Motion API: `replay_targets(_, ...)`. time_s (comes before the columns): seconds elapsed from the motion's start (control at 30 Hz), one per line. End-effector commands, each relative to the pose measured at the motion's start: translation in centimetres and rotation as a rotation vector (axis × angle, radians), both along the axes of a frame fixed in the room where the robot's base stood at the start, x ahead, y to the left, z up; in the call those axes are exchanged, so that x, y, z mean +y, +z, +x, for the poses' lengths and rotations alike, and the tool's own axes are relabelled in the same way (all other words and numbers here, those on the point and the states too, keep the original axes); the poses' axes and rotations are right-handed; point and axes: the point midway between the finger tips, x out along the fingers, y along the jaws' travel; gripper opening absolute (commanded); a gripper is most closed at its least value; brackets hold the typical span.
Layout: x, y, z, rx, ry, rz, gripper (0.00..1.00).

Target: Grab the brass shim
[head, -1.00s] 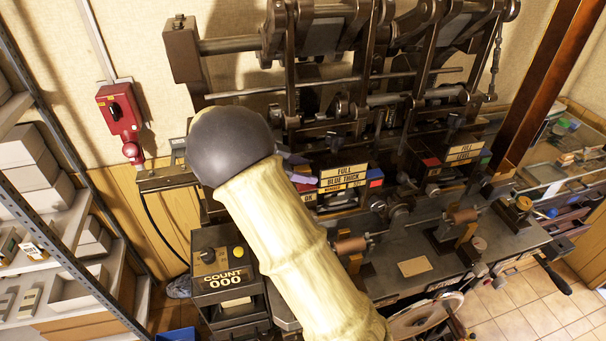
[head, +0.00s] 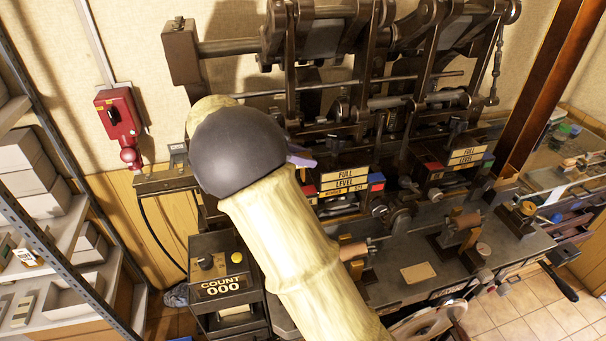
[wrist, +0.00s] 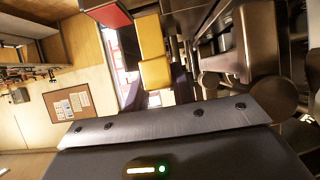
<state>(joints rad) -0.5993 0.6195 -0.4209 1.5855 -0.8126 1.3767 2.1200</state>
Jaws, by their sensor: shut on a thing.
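A yellow, brass-coloured piece (wrist: 155,73) sits between the two purple fingers of my gripper (wrist: 156,86) in the wrist view. I take it for the brass shim; my gripper is shut on it. A second yellow face (wrist: 150,37) shows just beyond it, and I cannot tell whether it is part of the same piece. In the head view my arm's dark joint hides most of the gripper; only a purple finger part (head: 302,160) shows at its right. The shim cannot be made out there.
The press (head: 330,100) with its shafts and levers stands close behind. A sign box (head: 345,181) is right of my gripper. A count box (head: 222,287) stands lower left, a red switch box (head: 120,115) hangs on the wall, and a shelf (head: 70,225) is at left.

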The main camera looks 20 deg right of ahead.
Motion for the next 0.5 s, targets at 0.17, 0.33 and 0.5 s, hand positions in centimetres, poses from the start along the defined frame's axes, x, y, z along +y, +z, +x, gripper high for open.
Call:
replay_targets(0.17,0.0,3.1,0.1,-0.005,0.001,0.002,0.01)
replay_targets(0.33,0.0,4.8,0.0,-0.002,-0.001,0.001,0.01)
replay_targets(0.5,0.0,5.1,0.0,0.000,-0.001,0.000,0.01)
